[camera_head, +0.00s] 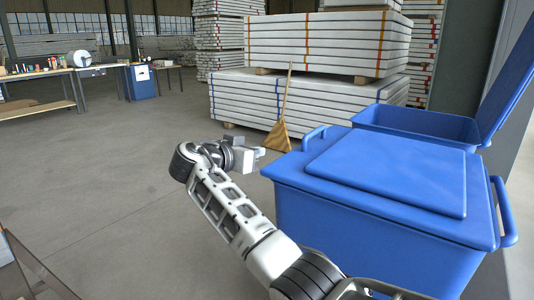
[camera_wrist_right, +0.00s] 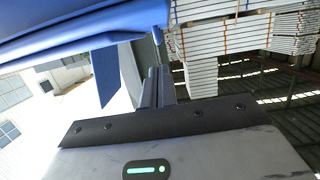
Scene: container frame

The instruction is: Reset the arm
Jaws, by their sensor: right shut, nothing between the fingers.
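My right arm (camera_head: 235,215) reaches up from the bottom of the head view, and its gripper (camera_head: 260,153) is to the left of the closed blue bin. The gripper is shut and empty. In the right wrist view its fingers (camera_wrist_right: 158,85) are together in the middle, with nothing held between them. My left gripper is not in view.
The closed blue bin (camera_head: 370,205) stands at right, close to my arm. An open blue bin (camera_head: 415,122) is behind it. A broom (camera_head: 278,136) leans on stacked boards (camera_head: 270,97). A workbench (camera_head: 60,72) is far left.

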